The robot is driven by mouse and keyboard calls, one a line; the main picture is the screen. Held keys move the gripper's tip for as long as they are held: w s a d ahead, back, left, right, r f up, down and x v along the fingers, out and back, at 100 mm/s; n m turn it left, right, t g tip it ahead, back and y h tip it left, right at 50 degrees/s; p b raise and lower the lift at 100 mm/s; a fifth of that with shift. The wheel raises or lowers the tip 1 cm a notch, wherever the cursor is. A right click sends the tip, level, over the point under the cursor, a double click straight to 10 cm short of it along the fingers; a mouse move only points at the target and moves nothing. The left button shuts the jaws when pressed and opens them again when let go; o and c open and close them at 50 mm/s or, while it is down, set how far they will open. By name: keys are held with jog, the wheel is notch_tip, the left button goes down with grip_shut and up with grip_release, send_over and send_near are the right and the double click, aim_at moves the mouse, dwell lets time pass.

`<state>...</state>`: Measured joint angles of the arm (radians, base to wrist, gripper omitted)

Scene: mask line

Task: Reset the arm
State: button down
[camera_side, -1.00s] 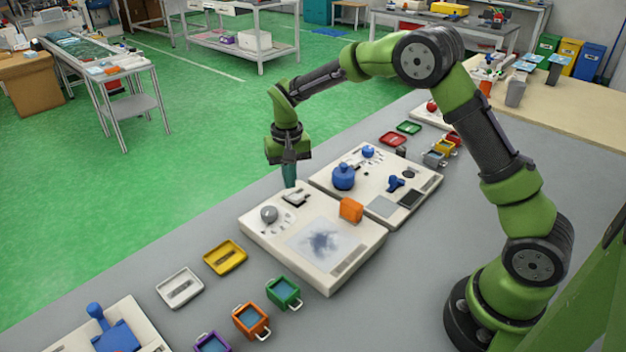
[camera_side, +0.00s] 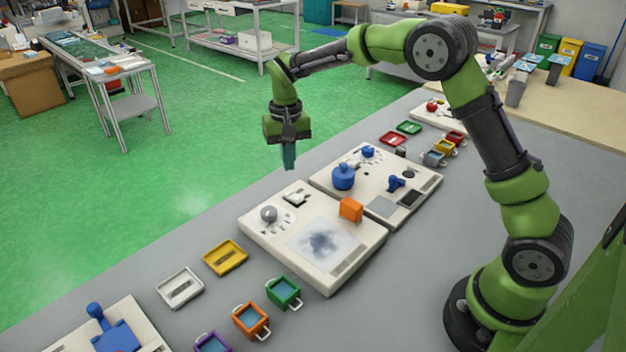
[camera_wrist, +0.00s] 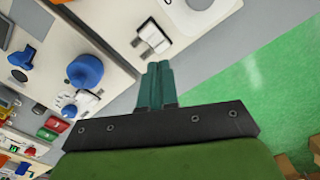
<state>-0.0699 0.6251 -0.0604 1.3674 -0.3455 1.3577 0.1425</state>
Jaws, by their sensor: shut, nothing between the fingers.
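My gripper (camera_side: 289,165) hangs above the back edge of the grey table, pointing down, with clear space between it and the boards. Its teal fingers are shut together and empty; they also show in the wrist view (camera_wrist: 157,72). Below it and slightly right is the near cream board (camera_side: 272,245), with a grey knob (camera_side: 268,214), a small black and white fitting (camera_side: 297,197), an orange block (camera_side: 351,209) and a screen with a dark smudge (camera_side: 322,242).
A second cream board (camera_side: 425,190) carries a blue knob (camera_side: 344,176). Yellow (camera_side: 226,257) and white (camera_side: 180,288) trays and small green (camera_side: 284,292) and orange (camera_side: 251,320) bins stand front left. A blue lever device (camera_side: 115,335) sits at the bottom left.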

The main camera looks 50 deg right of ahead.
jog(key=shift+f, duration=0.3)
jog(key=shift+s+a+f+n, duration=0.1)
jog(key=shift+s+f+n, duration=0.2)
jog(key=shift+s, duration=0.3)
jog(key=s+r+t, duration=0.2)
jog(key=s+r, duration=0.2)
jog(key=s, duration=0.4)
jog(key=s+a+r+n+t+y, duration=0.1)
jog(key=s+r+t, duration=0.1)
jog(key=s+r, duration=0.3)
jog(key=s+r+t+y, duration=0.1)
jog(key=s+r+t, duration=0.2)
jog(key=s, duration=0.9)
jog(key=shift+a+r, duration=0.3)
jog(key=shift+r, duration=0.55)
